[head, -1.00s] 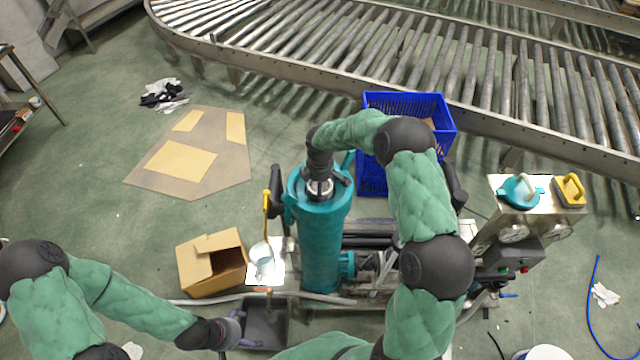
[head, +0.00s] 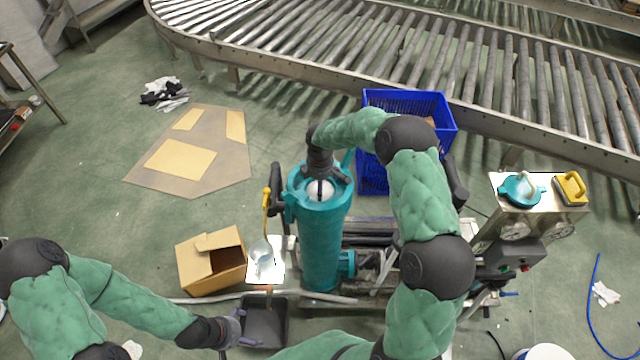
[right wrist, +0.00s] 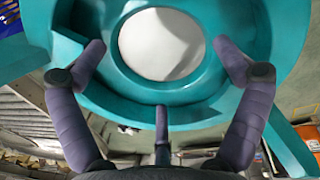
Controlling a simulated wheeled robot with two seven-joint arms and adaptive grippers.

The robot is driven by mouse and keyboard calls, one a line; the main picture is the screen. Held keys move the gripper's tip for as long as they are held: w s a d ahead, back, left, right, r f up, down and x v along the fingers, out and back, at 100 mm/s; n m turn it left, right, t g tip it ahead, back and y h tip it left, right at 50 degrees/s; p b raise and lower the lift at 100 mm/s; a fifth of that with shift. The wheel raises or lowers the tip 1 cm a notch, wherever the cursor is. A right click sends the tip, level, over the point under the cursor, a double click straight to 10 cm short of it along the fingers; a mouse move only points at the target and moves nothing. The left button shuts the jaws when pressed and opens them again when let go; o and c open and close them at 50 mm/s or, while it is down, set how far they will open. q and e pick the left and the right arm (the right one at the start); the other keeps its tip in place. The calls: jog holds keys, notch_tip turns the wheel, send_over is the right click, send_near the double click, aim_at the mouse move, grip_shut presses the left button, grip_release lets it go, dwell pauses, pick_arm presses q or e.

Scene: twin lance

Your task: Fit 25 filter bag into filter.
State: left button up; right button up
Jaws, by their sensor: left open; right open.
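The filter is an upright teal housing (head: 321,245) with an open round top, in the middle of the head view. A smooth white round surface, seemingly the filter bag (right wrist: 162,43), fills its mouth; it also shows in the head view (head: 320,191). How deep it reaches is hidden. My right gripper (head: 322,182) is just above the mouth, pointing down. In the right wrist view its fingers (right wrist: 163,62) are spread over the teal rim, with nothing between them. My left gripper (head: 240,328) is open and empty, low beside the black tray.
A teal lid (head: 521,189) and a yellow-handled item (head: 571,188) lie on a steel stand at right. A blue crate (head: 440,110) stands behind the filter. A cardboard box (head: 210,265), a small white plate (head: 275,270) and a black tray (head: 285,325) lie left of it.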

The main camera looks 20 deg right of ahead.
notch_tip(320, 180, up, 11)
jog(key=s, duration=0.1)
jog(key=shift+a, duration=0.25)
dwell(0.5)
